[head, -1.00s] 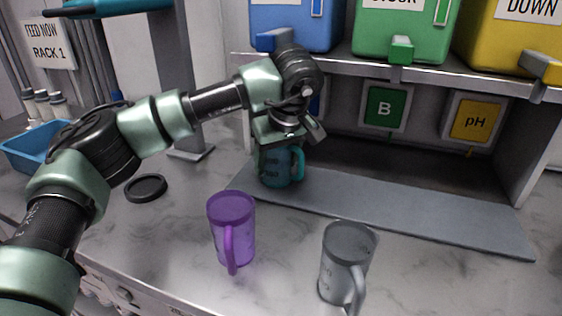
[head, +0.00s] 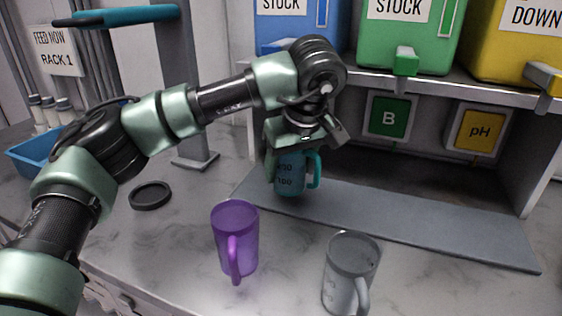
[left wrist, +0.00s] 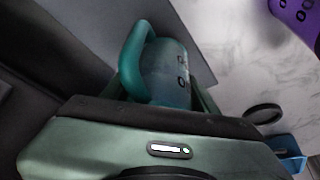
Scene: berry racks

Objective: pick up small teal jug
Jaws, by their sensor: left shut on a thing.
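The small teal jug (head: 292,174) has dark volume marks and a handle on its right side. It is at the left end of the grey mat (head: 400,215), under the shelf. My left gripper (head: 290,152) reaches down over the jug and is shut on it. In the left wrist view the jug (left wrist: 168,72) sits between the fingers, its teal handle toward the upper left. I cannot tell whether its base touches the mat. My right gripper is not in view.
A purple jug (head: 235,240) and a clear grey jug (head: 350,275) stand on the marbled counter in front. A black ring (head: 150,195) lies at left near a grey stand (head: 195,162). Blue, green (head: 405,35) and yellow containers sit on the shelf above.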

